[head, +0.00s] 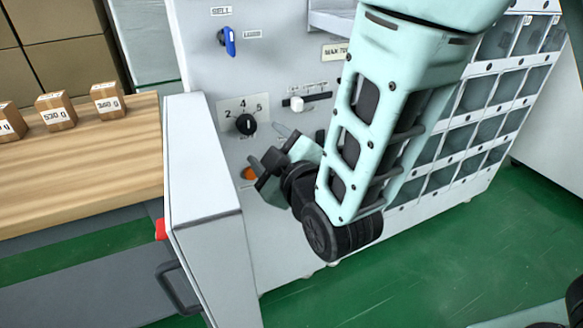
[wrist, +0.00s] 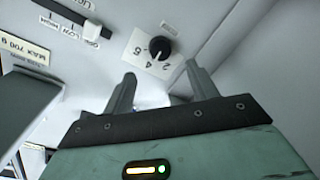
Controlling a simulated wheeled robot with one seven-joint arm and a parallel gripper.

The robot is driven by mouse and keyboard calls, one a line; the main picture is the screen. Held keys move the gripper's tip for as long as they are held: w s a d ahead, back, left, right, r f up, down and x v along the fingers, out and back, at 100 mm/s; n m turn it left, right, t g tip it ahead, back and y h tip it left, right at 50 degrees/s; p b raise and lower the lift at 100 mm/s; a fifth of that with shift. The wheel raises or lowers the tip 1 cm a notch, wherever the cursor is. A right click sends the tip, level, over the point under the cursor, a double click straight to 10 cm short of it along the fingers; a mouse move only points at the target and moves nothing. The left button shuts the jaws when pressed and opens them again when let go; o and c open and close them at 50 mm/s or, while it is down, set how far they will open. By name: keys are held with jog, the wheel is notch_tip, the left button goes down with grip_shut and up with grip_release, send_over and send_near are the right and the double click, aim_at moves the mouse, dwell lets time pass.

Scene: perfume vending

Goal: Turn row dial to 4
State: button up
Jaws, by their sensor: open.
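The row dial is a round black knob (head: 246,124) on a white numbered plate (head: 232,107) on the grey machine panel. It also shows in the wrist view (wrist: 160,47), with numbers around it, among them 2 and 4. A small pale mark shows on the knob, but I cannot tell for sure which number it points at. My gripper (head: 268,147) is open and empty, just below and right of the dial. In the wrist view its two fingers (wrist: 159,80) point toward the dial, one to each side, with no contact visible.
A white slider (head: 297,104) is right of the dial. A blue switch (head: 228,40) is above it, and an orange button (head: 250,173) below, close to my gripper. A white box-like part (head: 203,170) juts out on the left. Small boxes (head: 56,110) stand on a wooden table.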

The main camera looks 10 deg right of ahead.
jog(key=p+v, duration=0.9)
jog(key=p, duration=0.7)
jog(key=shift+w, duration=0.1)
